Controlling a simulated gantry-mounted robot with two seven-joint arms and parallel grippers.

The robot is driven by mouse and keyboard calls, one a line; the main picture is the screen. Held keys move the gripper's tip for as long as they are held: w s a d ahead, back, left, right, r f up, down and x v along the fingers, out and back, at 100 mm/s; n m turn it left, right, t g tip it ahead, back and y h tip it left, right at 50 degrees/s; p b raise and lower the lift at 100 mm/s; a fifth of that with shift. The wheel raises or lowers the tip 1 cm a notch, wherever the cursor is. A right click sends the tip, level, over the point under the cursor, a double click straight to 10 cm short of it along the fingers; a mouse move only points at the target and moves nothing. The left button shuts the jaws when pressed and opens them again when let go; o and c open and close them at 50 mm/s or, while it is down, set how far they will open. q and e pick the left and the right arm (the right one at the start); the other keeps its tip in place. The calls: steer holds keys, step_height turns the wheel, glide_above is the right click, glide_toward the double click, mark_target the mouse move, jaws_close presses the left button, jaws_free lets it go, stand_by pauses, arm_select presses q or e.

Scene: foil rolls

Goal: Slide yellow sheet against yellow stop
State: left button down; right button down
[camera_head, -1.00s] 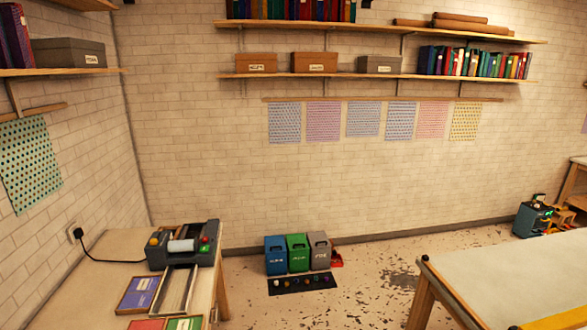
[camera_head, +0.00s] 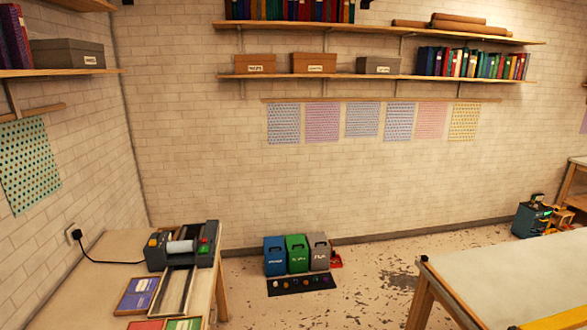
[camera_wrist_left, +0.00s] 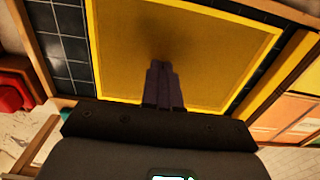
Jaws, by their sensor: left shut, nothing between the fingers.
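A yellow sheet (camera_wrist_left: 180,40) with a brighter yellow border fills much of the left wrist view and lies over a dark gridded surface (camera_wrist_left: 65,45). My left gripper (camera_wrist_left: 161,68) is shut and empty, its fingertips over the sheet. A dark shadow lies by the tips; I cannot tell whether they touch the sheet. A yellow bar (camera_wrist_left: 282,72) runs slantwise to the right of the sheet, with a dark strip between them. I cannot tell for sure whether this bar is the yellow stop. Neither gripper shows in the head view.
Coloured panels (camera_wrist_left: 280,118) lie beyond the bar. A red object (camera_wrist_left: 14,92) is at the left. In the head view, a roller machine (camera_head: 183,246) stands on the left bench beside a purple card (camera_head: 137,294). Three bins (camera_head: 297,254) stand by the wall.

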arm_select(q)
steer(key=shift+f, duration=0.25)
stand_by(0.6)
steer(key=shift+w, duration=0.1)
steer(key=shift+w+a+b, duration=0.15)
steer(key=shift+w+b, duration=0.5)
steer(key=shift+w, duration=0.05)
steer(key=shift+w+r, duration=0.15)
steer(key=shift+w, duration=0.1)
steer(key=shift+w, duration=0.1)
steer(key=shift+w+a+b, duration=0.1)
steer(key=shift+w+b, duration=0.2)
steer(key=shift+b, duration=0.15)
steer(key=shift+w+a+b, duration=0.1)
steer(key=shift+w+b, duration=0.3)
steer(key=shift+w, duration=0.2)
steer(key=shift+w, duration=0.1)
